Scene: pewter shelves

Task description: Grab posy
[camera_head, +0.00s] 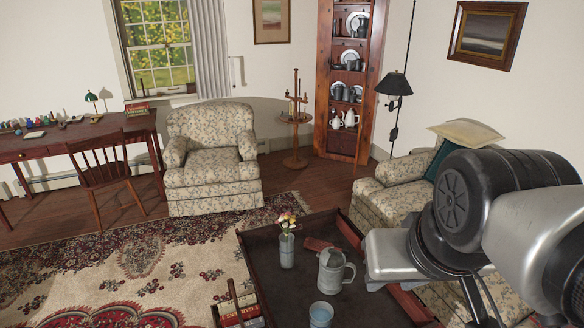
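The posy is a small bunch of yellow and pink flowers (287,222). It stands upright in a slim grey vase (286,252) on the dark tray-topped table (262,248) at the lower middle of the head view. My arm comes in from the right edge, and its nearest visible part is to the right of the vase, apart from it. I see no gripper fingers in this view.
On the same table, a grey metal pitcher (331,271) and a blue-grey cup (321,314) stand close to the vase. A reddish-brown object (316,244) lies behind the pitcher. A rack of books (240,311) is at the table's left. Armchairs stand beyond.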

